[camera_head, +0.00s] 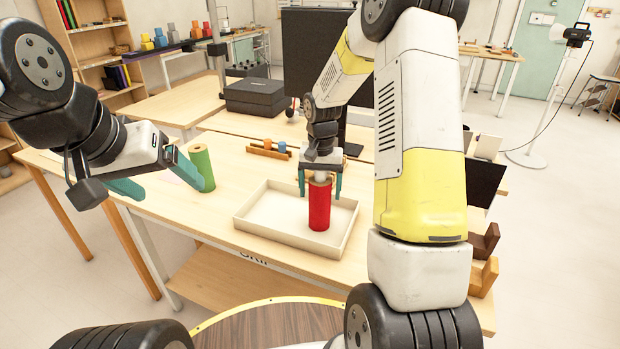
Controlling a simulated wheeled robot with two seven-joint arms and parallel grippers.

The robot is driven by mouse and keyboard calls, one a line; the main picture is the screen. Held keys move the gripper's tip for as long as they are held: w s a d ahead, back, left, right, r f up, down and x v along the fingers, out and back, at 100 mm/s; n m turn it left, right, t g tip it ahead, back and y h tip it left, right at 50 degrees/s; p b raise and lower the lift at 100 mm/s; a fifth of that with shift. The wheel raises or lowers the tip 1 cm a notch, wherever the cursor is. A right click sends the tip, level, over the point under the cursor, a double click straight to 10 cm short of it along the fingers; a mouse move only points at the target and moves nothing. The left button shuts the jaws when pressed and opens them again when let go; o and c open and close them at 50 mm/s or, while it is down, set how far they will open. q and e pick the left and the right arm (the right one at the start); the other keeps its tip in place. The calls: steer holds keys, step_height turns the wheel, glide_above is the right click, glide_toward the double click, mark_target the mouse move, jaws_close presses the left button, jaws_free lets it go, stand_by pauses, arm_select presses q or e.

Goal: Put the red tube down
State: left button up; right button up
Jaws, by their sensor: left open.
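The red tube (320,210) stands upright inside a shallow cream tray (246,225) on the wooden table. My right gripper (320,190) points down over the tube, its teal fingers on either side of the tube's upper part. Small gaps show between fingers and tube, so it looks open. My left gripper (173,190) is open and empty at the table's left edge. One of its fingers is right beside an upright green tube (203,165); I cannot tell whether they touch.
A small wooden rack (268,152) with orange and blue pieces lies behind the tray. A black case (255,96) and a dark monitor stand farther back. Brown wooden blocks (486,242) are at the right edge. My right arm hides the table's right part.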

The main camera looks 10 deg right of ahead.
step_height(320, 180, up, 12)
steer(key=shift+r, duration=0.15)
steer(key=s+a+r+n+t+y, duration=0.1)
steer(key=s+r, duration=0.4)
steer(key=s, duration=0.7)
steer(key=s+a+r+n+t+y, duration=0.1)
steer(key=s+r+n+t, duration=0.2)
steer(key=s, duration=0.9)
step_height(320, 180, up, 3)
steer(key=shift+s+a+t, duration=0.2)
steer(key=shift+s+t, duration=0.1)
steer(key=shift+t, duration=0.8)
